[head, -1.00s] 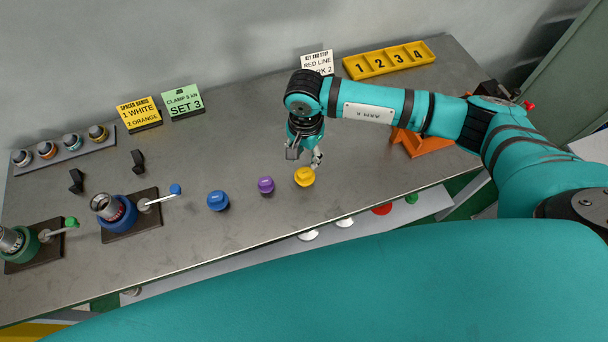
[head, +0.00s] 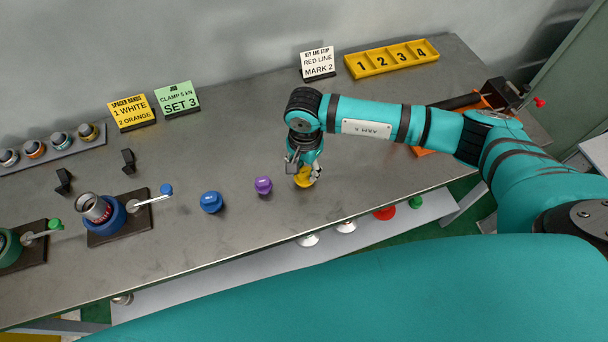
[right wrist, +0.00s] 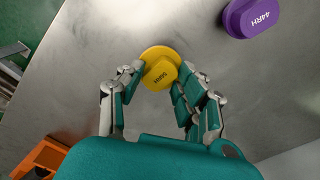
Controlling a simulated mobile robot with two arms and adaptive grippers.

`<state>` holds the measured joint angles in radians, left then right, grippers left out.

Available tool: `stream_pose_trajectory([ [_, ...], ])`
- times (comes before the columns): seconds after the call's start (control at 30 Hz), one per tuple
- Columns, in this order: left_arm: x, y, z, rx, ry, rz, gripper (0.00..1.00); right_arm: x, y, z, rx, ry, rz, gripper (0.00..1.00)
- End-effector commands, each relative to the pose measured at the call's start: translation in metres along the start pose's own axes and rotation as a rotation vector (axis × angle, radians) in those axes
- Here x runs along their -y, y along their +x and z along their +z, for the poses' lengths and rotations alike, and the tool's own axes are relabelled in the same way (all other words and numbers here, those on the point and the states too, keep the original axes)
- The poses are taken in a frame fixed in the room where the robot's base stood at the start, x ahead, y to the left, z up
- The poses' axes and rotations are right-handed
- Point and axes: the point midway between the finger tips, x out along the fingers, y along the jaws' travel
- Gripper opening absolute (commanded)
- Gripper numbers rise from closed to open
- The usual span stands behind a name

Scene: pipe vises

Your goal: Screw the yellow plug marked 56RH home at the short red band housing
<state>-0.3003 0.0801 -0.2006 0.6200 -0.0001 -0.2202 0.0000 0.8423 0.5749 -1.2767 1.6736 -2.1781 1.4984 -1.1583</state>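The yellow plug (head: 304,178), whose marking looks like 56RH in the right wrist view (right wrist: 160,73), stands on the bench near its front edge. My right gripper (head: 303,165) is down at it, fingers on either side of its raised grip. The fingers look spread; firm contact cannot be made out. The green vise (head: 12,250) at the left edge is cut off, so I cannot compare housing lengths. My left gripper is not in view.
A purple plug (head: 263,185), marked 44RH, and a blue plug (head: 211,202) stand left of the yellow one. Signs (head: 318,63) and a yellow numbered tray (head: 392,60) stand at the back. An orange stand (head: 424,151) is partly behind my right arm.

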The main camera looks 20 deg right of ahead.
Motion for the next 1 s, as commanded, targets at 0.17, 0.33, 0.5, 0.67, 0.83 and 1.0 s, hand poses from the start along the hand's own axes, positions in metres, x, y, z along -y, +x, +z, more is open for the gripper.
stream_pose_trajectory([
  [0.17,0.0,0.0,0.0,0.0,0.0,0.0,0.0,0.0,0.0,0.0,0.0,0.0,0.0,0.07],
  [0.33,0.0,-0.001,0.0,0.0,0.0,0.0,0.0,0.0,-0.002,0.0,0.0,0.0,0.0,0.04],
  [0.5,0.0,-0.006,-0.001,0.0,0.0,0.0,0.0,0.0,-0.01,0.0,-0.001,0.0,-0.001,0.03],
  [0.67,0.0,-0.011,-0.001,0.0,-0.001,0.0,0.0,0.0,-0.02,0.0,-0.001,-0.001,-0.001,0.03],
  [0.83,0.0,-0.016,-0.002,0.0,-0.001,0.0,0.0,0.0,-0.03,0.0,0.0,0.0,0.001,0.03],
  [1.0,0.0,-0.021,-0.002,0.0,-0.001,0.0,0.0,0.0,-0.04,0.0,-0.001,0.0,-0.001,0.03],
])
